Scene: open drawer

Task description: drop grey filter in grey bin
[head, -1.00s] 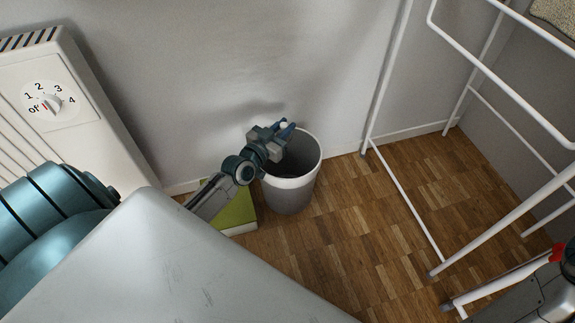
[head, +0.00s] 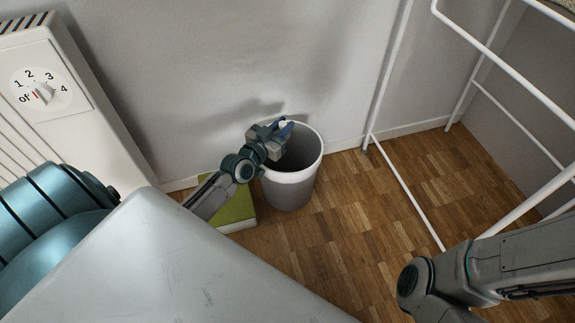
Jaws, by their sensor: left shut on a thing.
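The grey bin (head: 290,192), a round bin with a pale rim, stands on the floor against the wall. My left gripper (head: 284,130) is over the far left part of the bin's opening. It is shut on a small pale piece, the grey filter (head: 283,125), of which only a little shows between the fingers. The filter is above the rim level in the picture, and its exact height over the bin is hard to tell. My right arm comes in at the lower right, but its gripper is out of view.
A green-topped box (head: 236,210) stands left of the bin, partly behind my left arm. A white heater (head: 70,110) with a dial is at the left. A white drying rack (head: 408,195) stands at the right. The parquet floor (head: 345,225) between bin and rack is clear.

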